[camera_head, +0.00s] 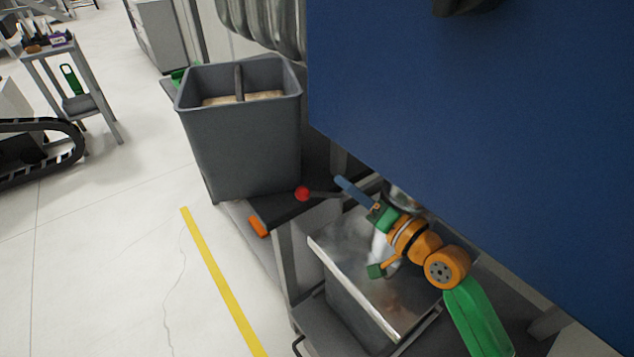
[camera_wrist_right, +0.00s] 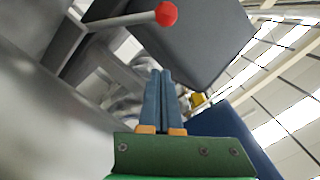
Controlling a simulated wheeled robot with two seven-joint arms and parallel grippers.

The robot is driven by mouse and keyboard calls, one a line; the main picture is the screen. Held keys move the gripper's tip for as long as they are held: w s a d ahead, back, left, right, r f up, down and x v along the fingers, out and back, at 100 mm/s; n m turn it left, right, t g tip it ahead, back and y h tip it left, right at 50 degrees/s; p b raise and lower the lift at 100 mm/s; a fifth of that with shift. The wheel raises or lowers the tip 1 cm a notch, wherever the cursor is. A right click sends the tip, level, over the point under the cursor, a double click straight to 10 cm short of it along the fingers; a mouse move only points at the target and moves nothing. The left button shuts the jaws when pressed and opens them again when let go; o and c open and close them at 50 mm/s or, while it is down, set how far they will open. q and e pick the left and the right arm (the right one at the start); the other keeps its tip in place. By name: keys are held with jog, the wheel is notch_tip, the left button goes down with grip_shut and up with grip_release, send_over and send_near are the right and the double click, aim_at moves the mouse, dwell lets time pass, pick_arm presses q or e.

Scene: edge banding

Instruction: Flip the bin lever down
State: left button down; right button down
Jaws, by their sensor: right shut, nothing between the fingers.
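The bin lever is a thin grey rod with a red ball (camera_head: 303,193) at its end. In the head view it sticks out to the left over a dark ledge, below the grey bin (camera_head: 240,140). In the right wrist view the red ball (camera_wrist_right: 166,14) is at the top, its rod running left. My right gripper (camera_head: 340,181) is just right of the ball and close to the rod. Its blue fingers (camera_wrist_right: 161,74) are together and empty. Whether they touch the rod cannot be told. My left gripper is not in view.
A big blue panel (camera_head: 470,120) fills the upper right, above my right arm. An orange handle (camera_head: 258,226) sits at the ledge's left edge.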

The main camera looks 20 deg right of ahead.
send_over(325, 195)
jog(key=shift+w+a, duration=0.25)
jog(key=shift+a, duration=0.1)
jog(key=s+a+f, duration=0.2)
jog(key=shift+s+f+p, duration=0.3)
jog(key=shift+s, duration=0.05)
jog(key=shift+f, duration=0.1)
jog(key=a+f+n, duration=0.1)
jog(key=a+f+n+b, duration=0.1)
jog(key=f, duration=0.1)
jog(key=s+a+f+n, duration=0.1)
jog(key=shift+s+f+b, duration=0.1)
jog(key=shift+f+b, duration=0.2)
jog(key=shift+f, duration=0.05)
jog(key=shift+r, duration=0.1)
